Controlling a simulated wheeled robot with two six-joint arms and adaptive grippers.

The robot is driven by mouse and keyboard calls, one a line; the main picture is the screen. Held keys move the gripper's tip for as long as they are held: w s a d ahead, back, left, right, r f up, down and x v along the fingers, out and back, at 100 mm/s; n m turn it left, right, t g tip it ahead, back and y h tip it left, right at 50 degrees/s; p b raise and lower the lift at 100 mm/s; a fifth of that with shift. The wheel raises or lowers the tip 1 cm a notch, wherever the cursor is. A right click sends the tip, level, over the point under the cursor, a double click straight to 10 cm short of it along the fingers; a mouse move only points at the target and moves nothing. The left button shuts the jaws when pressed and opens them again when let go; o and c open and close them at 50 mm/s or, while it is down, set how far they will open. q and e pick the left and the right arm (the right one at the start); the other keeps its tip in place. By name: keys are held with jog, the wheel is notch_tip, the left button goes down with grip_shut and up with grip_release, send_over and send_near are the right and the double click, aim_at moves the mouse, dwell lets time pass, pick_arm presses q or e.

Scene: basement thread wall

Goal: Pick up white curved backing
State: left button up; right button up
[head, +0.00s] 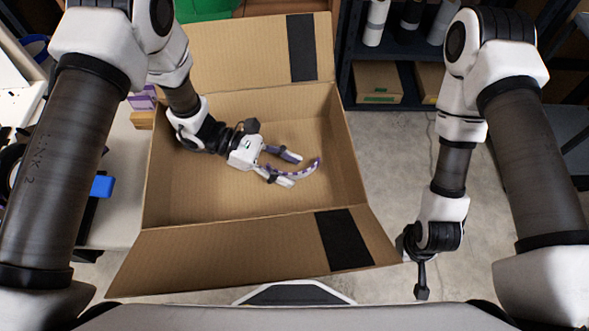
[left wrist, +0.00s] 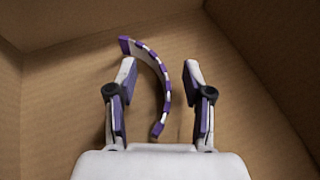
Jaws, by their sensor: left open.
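The curved backing (head: 305,170) is a thin arc with purple and white bands along its edge. It lies in the open cardboard box (head: 190,205). My left gripper (head: 294,169) reaches into the box and is open at the backing. In the left wrist view the backing (left wrist: 162,77) runs between the two spread fingers of my left gripper (left wrist: 163,80), and its upper end extends past the left fingertip. I cannot tell whether a finger touches it. My right gripper (head: 421,291) hangs outside the box at the right; its fingers are not clear.
The box flaps are folded outward, with black strips on the front (head: 344,240) and back flaps. A dark shelf (head: 400,85) with boxes stands at the back right. A light table (head: 122,190) is at the left. Concrete floor (head: 395,150) is clear right of the box.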

pick_arm(q)
jog(key=shift+x, duration=0.95)
grip_shut()
